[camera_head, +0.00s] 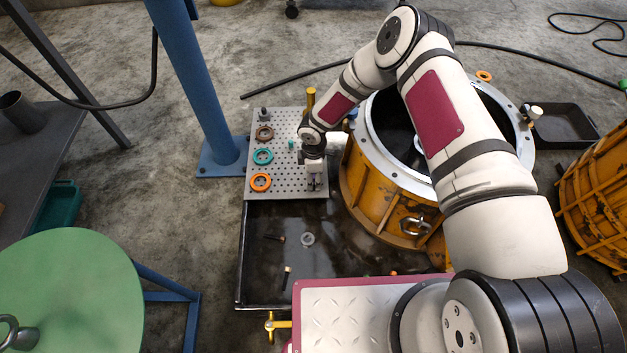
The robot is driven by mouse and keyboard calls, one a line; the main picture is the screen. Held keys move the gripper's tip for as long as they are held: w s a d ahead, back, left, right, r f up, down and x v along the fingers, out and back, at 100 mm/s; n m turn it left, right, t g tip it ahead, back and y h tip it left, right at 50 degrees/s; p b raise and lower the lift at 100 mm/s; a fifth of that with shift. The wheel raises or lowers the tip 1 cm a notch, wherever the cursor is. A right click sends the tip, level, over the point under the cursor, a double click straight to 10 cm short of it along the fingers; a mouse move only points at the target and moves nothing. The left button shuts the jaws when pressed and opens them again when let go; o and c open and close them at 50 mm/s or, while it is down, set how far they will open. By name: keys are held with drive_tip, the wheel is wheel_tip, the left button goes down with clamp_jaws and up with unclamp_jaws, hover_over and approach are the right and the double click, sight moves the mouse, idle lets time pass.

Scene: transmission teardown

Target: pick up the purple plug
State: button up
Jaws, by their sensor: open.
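My gripper (314,186) points down over the front right part of the perforated grey plate (285,188). It is open and small in the picture, and I cannot make out anything between its fingers. I cannot pick out a purple plug anywhere in the view. The gripper and my arm hide part of the plate and of the round housing beside it.
A brown ring (264,133), a teal ring (263,156) and an orange ring (260,183) lie along the plate's left side. A yellow round housing (368,205) stands close on the right. A blue post (200,90) rises at left. The dark tray (340,225) holds small loose parts.

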drive_tip(key=shift+r, duration=0.1)
drive_tip(key=shift+c, duration=0.5)
drive_tip(key=c, duration=0.9)
drive_tip(key=shift+r, duration=0.1)
